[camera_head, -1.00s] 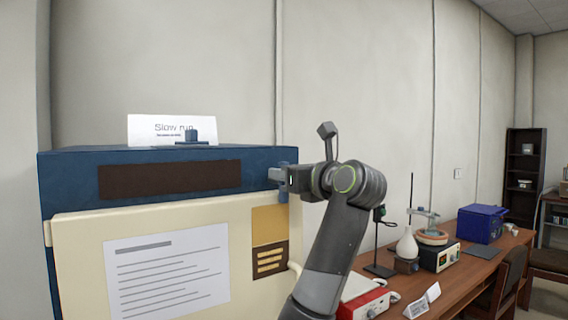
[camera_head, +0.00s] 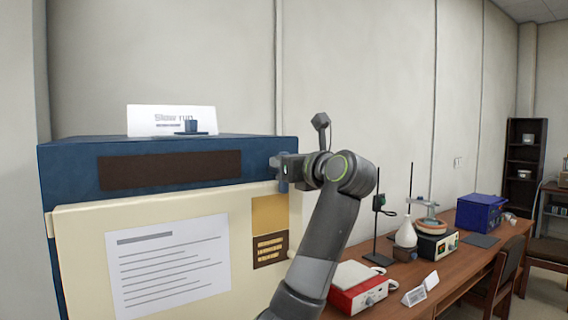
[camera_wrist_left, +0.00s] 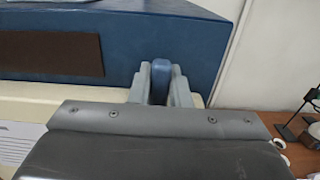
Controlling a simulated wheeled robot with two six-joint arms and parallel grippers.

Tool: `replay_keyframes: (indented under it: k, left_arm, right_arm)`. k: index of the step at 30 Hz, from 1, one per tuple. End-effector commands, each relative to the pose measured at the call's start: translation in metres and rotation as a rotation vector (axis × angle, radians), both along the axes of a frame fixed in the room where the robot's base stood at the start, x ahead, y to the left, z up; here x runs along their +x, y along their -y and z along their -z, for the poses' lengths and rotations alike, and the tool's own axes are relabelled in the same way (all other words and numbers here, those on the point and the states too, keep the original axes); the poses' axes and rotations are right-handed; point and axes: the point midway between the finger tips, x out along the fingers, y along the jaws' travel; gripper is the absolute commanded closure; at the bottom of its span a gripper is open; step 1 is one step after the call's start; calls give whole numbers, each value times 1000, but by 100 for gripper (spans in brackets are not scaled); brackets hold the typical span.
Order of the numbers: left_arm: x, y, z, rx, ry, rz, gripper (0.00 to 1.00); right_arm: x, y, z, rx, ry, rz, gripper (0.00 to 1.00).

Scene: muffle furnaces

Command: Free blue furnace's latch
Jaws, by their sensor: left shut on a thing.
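The blue furnace (camera_head: 270,154) has a cream door (camera_head: 80,258) with a printed sheet on it, and the door looks closed. The small blue latch (camera_head: 283,187) is at the front right edge, just above the door. My left gripper (camera_head: 282,168) is shut on the latch, and its arm comes up from below. In the left wrist view the latch's rounded blue top (camera_wrist_left: 161,72) shows between the two grey fingers (camera_wrist_left: 161,85). The rest of the latch is hidden by the fingers and the gripper body. My right gripper is not in view.
To the right, a wooden bench (camera_head: 400,278) holds a red-and-white device (camera_head: 357,287), a flask (camera_head: 406,233) and a blue box (camera_head: 481,213). A chair stands at the bench's front.

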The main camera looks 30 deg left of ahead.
Motion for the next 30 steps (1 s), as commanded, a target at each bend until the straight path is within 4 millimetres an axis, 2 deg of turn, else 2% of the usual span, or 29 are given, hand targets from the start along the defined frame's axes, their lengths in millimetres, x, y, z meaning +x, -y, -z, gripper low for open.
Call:
replay_keyframes:
  k: [11,30]
  left_arm:
    - [4,2,-1,62,-151,1,100]
    - [15,6,3,291,-701,1,100]
  right_arm:
    - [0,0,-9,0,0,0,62]
    - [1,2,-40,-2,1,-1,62]
